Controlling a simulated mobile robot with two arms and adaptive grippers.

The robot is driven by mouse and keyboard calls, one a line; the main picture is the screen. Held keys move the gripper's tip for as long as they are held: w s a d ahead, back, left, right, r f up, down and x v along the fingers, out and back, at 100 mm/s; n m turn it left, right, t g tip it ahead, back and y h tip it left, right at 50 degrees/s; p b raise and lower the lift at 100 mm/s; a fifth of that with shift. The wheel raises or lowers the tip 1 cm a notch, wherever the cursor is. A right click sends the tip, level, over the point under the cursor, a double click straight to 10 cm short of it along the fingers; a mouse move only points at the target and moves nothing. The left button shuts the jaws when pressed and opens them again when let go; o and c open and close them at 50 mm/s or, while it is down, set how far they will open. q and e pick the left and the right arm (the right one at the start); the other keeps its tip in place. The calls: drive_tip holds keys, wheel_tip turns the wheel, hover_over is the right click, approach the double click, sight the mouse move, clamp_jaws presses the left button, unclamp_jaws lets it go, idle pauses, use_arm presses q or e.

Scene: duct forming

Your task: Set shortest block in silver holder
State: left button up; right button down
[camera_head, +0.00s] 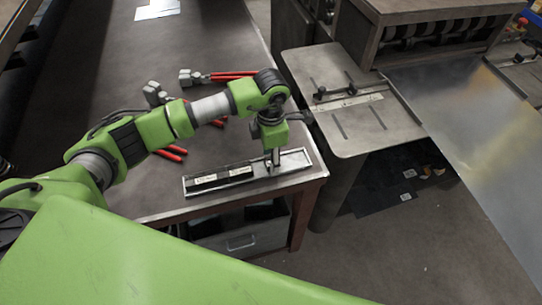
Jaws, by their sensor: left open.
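A long silver holder (262,178) lies near the front right corner of the dark table. Black blocks with pale labels (222,177) sit in a row in its left part; their separate lengths are too small to tell. My left gripper (275,160) points down over the right part of the holder, to the right of the black blocks. It is open. Its fingertips are small here, and I cannot tell whether they touch the holder or a block. My right gripper is not in view.
Red-handled tools (232,75) lie on the table (115,75) behind my left arm, some partly hidden by it. White papers (157,9) lie at the far end. A machine with a flat grey worktop (345,120) stands to the right, across a narrow gap.

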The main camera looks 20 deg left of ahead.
use_arm(q)
wheel_tip(320, 180, up, 12)
idle(0.4)
